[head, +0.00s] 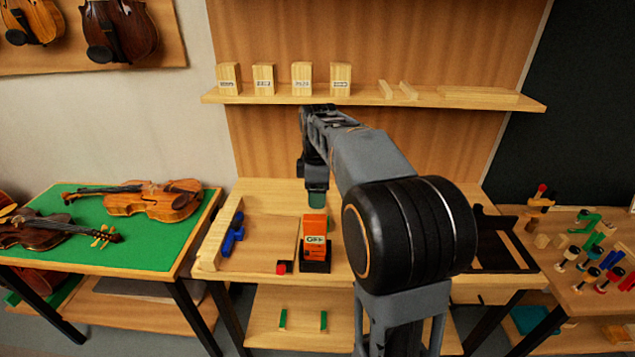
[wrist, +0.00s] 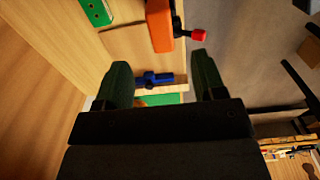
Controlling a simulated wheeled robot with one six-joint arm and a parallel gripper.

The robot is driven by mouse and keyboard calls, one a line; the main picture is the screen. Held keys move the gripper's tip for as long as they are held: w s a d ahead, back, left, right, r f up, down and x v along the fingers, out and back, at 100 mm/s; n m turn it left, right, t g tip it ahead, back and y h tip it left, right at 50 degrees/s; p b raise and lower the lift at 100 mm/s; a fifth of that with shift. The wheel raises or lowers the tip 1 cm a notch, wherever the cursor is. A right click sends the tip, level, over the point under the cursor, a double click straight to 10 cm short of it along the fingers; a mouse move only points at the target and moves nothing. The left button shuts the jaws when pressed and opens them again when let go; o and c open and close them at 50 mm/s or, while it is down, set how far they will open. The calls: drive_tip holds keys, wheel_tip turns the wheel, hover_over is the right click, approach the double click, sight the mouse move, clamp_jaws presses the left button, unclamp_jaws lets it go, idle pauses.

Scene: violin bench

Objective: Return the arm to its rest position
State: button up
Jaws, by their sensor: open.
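My arm reaches out over the wooden bench (head: 262,192) in the head view, with its end near the back of the bench. My gripper (wrist: 165,82) is open in the wrist view, with its two dark green fingers apart and nothing between them held.
A shelf (head: 430,98) with wooden blocks runs behind the arm. A green-topped table (head: 140,240) with violins stands left. A table with small tools (head: 595,290) stands right.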

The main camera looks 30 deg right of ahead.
drive_tip(key=m, duration=0.2)
drive_tip(key=f+m, duration=0.1)
drive_tip(key=m, duration=0.1)
drive_tip(key=s+m, duration=0.1)
drive_tip(key=m, duration=0.1)
drive_tip(key=shift+a+f+m+t, duration=0.15)
drive_tip(key=shift+a+m+t, duration=0.15)
drive_tip(key=shift+t, duration=0.1)
drive_tip(key=s+a+f+m+t, duration=0.3)
drive_tip(key=s+a, duration=0.6)
drive_tip(key=s, duration=0.6)
drive_tip(key=shift+f+m, duration=0.65)
drive_tip(key=shift+m, duration=0.65)
